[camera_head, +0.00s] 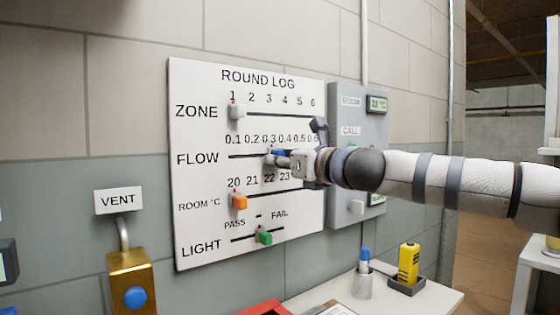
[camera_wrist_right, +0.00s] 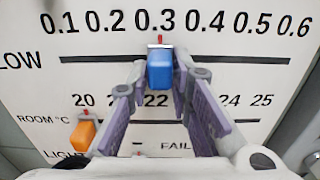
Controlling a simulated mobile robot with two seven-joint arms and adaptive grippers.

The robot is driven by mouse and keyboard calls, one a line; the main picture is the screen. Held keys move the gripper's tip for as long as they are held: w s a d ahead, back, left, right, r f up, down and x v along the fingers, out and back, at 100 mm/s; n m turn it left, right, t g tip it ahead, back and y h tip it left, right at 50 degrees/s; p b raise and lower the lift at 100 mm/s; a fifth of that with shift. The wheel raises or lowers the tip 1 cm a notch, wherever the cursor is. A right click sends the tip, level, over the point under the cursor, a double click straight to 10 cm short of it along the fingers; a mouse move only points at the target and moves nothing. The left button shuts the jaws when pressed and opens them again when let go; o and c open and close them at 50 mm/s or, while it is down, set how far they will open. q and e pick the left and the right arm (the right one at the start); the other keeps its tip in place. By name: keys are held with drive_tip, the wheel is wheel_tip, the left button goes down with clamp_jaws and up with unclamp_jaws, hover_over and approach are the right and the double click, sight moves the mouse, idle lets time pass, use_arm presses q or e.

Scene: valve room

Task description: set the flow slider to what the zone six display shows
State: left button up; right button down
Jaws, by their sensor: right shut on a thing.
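The flow slider has a blue knob (camera_head: 278,153) on the FLOW row of the white ROUND LOG board (camera_head: 190,92). In the right wrist view the blue knob (camera_wrist_right: 160,70) has its red pointer under the 0.3 mark. My right gripper (camera_head: 284,160) is shut on this knob; its purple-padded fingers (camera_wrist_right: 158,88) stand either side of it. My arm hides part of the board's right side. No display is labelled zone six that I can read. My left gripper is not in view.
The zone knob (camera_head: 237,111) is at 1. The orange room knob (camera_head: 239,202) and green light knob (camera_head: 264,238) sit below. A grey panel (camera_head: 345,103) has a display (camera_head: 378,103) reading 22 °C. A table (camera_head: 432,300) holds a yellow device (camera_head: 408,262).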

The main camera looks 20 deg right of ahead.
drive_tip(key=shift+d, duration=0.1)
drive_tip(key=shift+a, duration=0.3)
drive_tip(key=c, duration=1.5)
unclamp_jaws()
drive_tip(key=shift+s, duration=0.1)
drive_tip(key=v, duration=1.2)
